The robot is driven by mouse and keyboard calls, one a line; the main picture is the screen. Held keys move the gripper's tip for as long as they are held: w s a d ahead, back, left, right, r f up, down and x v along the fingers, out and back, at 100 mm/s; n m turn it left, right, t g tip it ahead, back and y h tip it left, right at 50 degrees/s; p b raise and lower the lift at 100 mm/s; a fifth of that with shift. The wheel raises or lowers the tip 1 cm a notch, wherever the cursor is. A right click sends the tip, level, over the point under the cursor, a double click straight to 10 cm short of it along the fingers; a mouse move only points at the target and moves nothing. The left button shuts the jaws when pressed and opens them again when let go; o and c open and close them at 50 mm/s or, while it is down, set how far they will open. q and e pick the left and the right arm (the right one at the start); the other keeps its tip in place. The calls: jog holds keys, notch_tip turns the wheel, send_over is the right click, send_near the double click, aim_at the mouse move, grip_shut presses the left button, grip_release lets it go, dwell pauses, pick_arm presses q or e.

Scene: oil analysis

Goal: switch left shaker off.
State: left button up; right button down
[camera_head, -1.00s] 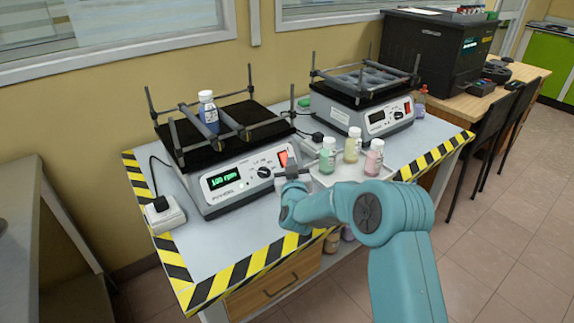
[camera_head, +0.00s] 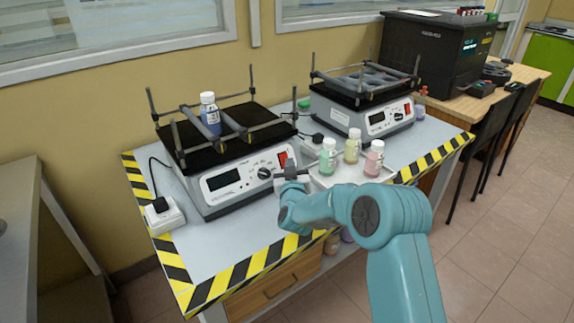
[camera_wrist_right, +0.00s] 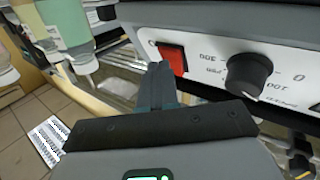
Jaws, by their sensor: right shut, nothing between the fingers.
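The left shaker (camera_head: 235,187) stands on the table with a blue bottle (camera_head: 210,115) held between bars on its black platform. Its display (camera_head: 223,179) is dark. Its red switch (camera_head: 283,159) is at the right end of the front panel, beside the black knob (camera_head: 265,173). My right gripper (camera_head: 291,173) is shut and empty, just in front of the switch. In the right wrist view the closed fingertips (camera_wrist_right: 161,72) are close to the red switch (camera_wrist_right: 173,59); I cannot tell whether they touch. My left gripper is out of view.
A second shaker (camera_head: 378,121) stands to the right, at the back. A tray (camera_head: 345,177) with green, yellow and pink bottles (camera_head: 351,148) is close to the right of my gripper. A white power socket (camera_head: 165,215) is at the left. The table's front left is clear.

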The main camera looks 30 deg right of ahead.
jog(key=shift+s+r, duration=0.45)
jog(key=shift+s, duration=0.15)
jog(key=s+r, duration=0.2)
jog(key=s, duration=0.2)
jog(key=shift+d+r, duration=0.2)
jog(key=shift+r, duration=0.2)
dwell(0.4)
